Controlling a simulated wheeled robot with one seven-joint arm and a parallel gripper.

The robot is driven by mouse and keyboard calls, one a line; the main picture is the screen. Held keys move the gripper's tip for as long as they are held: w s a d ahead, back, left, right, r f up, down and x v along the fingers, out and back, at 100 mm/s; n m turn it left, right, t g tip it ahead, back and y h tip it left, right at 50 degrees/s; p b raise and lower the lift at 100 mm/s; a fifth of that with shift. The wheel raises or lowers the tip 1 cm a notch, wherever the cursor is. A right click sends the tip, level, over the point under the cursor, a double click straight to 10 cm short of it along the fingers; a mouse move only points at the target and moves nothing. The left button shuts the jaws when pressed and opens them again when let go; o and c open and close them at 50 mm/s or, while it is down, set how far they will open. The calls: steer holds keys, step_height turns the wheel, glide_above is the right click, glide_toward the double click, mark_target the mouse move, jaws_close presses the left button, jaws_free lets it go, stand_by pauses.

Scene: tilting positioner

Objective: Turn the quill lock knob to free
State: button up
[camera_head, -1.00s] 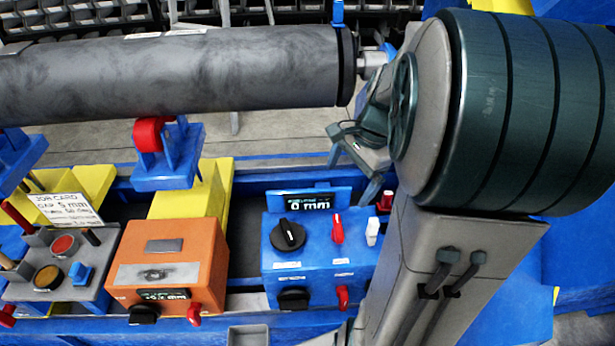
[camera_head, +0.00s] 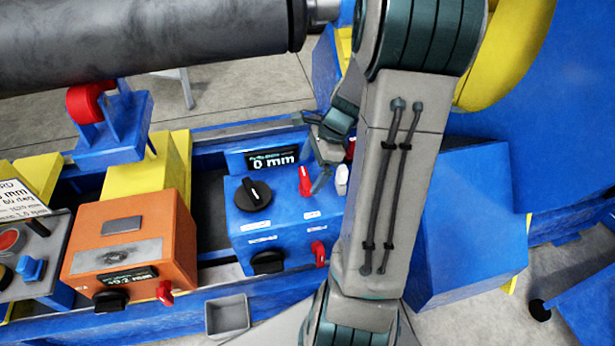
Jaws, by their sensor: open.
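A blue control box (camera_head: 285,215) stands mid-picture, with a display reading 0 mm (camera_head: 272,160) at its back. On its top are a black pointer knob (camera_head: 254,194), a red lever-shaped knob (camera_head: 305,181) and a white switch (camera_head: 341,179). Its front carries a black knob (camera_head: 267,262) and a red lever (camera_head: 319,253). The labels are too small to read, so I cannot tell which is the quill lock knob. My gripper (camera_head: 328,172) is open above the box's right side, close to the red knob and the white switch. My arm hides part of the fingers; contact is unclear.
An orange box (camera_head: 130,243) with a display, a black knob and a red lever stands to the left. A large grey cylinder (camera_head: 150,40) spans above, near a red roller (camera_head: 92,103). A grey open bin (camera_head: 227,315) sits in front. A blue block lies right of my arm.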

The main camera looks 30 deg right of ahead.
mark_target(307, 177)
steer(key=shift+x, duration=1.5)
steer(key=shift+c, duration=0.3)
steer(key=c, duration=0.9)
